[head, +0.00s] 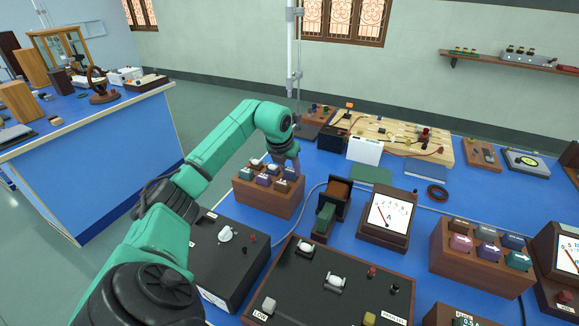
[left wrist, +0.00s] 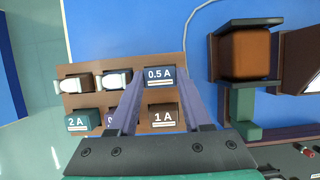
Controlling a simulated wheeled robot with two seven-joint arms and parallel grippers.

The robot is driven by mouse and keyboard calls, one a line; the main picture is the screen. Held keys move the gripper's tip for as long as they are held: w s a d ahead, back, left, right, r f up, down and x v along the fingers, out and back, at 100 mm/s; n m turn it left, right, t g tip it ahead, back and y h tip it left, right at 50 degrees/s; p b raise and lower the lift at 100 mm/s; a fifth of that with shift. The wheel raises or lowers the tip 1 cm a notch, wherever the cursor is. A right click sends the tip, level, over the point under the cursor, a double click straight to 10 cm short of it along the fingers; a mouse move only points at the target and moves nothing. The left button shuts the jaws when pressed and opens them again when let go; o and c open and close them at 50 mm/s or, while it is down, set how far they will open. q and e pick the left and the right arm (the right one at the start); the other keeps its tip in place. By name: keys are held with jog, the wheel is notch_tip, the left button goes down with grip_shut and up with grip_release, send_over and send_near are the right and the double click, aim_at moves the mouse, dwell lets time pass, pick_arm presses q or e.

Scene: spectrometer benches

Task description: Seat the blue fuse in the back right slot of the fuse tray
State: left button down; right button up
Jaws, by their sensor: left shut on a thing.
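The wooden fuse tray (head: 268,205) stands on the blue bench left of centre, and its top fills the left wrist view (left wrist: 182,108). My left gripper (head: 287,160) reaches down over the tray's back right corner. In the left wrist view its fingers (left wrist: 160,72) are shut on the dark blue fuse marked 0.5 A (left wrist: 160,76). The blue fuse is at the back right slot; I cannot tell if it is fully down. The front row holds a teal 2 A fuse (left wrist: 82,120), a purple one mostly behind a finger, and a brown 1 A fuse (left wrist: 162,117). My right gripper is out of view.
Two dark pieces with white ends (left wrist: 73,85) (left wrist: 112,82) occupy the back left and middle. A coil stand (head: 335,200) is close right of the tray. A black switch box (head: 225,255) stands in front. A second fuse block (head: 480,262) stands far right.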

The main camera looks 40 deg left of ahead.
pick_arm(q)
jog(key=shift+c, duration=1.3)
grip_release()
jog(key=v, duration=1.4)
jog(key=shift+r+b, duration=0.2)
jog(key=shift+b, duration=0.15)
jog(key=shift+s, duration=0.1)
